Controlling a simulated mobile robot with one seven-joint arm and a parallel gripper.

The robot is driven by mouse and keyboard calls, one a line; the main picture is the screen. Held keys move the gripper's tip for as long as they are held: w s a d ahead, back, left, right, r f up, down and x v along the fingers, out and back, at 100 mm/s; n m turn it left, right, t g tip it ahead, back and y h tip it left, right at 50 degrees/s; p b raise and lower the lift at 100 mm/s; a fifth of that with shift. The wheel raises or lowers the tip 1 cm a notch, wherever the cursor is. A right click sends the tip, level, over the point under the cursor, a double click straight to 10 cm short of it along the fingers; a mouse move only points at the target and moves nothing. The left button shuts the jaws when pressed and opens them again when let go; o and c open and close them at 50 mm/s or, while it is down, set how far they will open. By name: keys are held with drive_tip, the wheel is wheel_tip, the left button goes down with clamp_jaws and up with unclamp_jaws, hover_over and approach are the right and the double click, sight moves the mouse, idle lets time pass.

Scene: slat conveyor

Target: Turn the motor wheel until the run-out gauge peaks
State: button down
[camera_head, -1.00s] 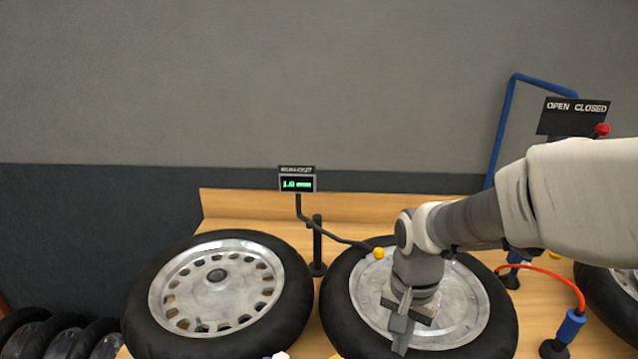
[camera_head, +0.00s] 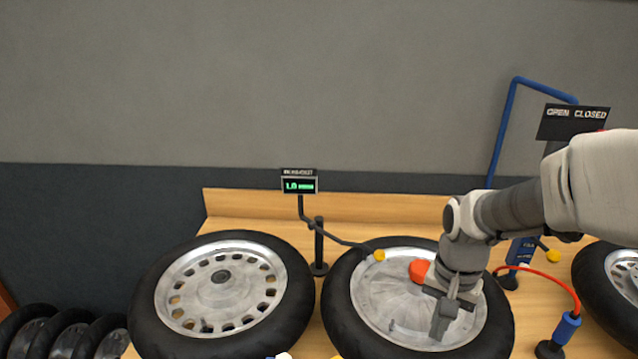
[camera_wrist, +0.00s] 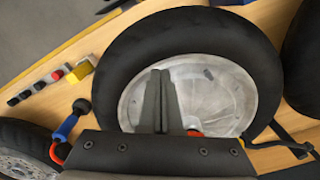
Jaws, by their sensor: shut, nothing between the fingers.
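The wheel with the gauge arm, which I take as the motor wheel, has a black tyre (camera_head: 340,305) and a dull silver disc (camera_head: 385,290); a red-orange knob (camera_head: 418,270) shows beside my wrist. My gripper (camera_head: 437,334) is shut and empty, over the lower right part of the disc. I cannot tell whether it touches. In the wrist view the shut fingers (camera_wrist: 159,75) stand in front of the disc (camera_wrist: 215,90). The run-out gauge (camera_head: 300,185) has a green display that seems to read 1.0; its yellow-tipped arm (camera_head: 379,255) reaches the wheel's upper left.
A second wheel with a slotted disc (camera_head: 218,290) lies left, and another wheel (camera_head: 615,285) lies right. A blue-handled tool with a red cable (camera_head: 568,328) stands on the right. An OPEN CLOSED sign (camera_head: 574,121) is behind my arm. Several wheels stand at lower left.

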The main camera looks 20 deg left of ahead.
drive_tip(key=p, duration=0.1)
hover_over(491, 338)
drive_tip(key=shift+w+d, duration=0.1)
drive_tip(key=shift+f, duration=0.2)
drive_tip(key=shift+f+b, duration=1.1)
drive_tip(key=shift+f, duration=0.3)
drive_tip(key=shift+s+a+r+b, duration=0.1)
drive_tip(key=shift+s+a+b, duration=0.05)
drive_tip(key=shift+s+a, duration=1.05)
drive_tip(key=shift+s+a+b, duration=0.15)
drive_tip(key=shift+s+a, duration=0.8)
drive_tip(key=shift+s, duration=0.4)
drive_tip(key=shift+a, duration=0.1)
drive_tip(key=shift+s+a, duration=0.3)
drive_tip(key=shift+a, duration=0.2)
drive_tip(key=shift+s+a, duration=0.25)
drive_tip(key=shift+a, duration=0.2)
drive_tip(key=shift+s+a, duration=0.35)
drive_tip(key=shift+a, duration=0.25)
drive_tip(key=shift+s+a, duration=0.3)
drive_tip(key=shift+a, duration=0.35)
drive_tip(key=shift+s+a, duration=0.35)
drive_tip(key=shift+a, duration=0.25)
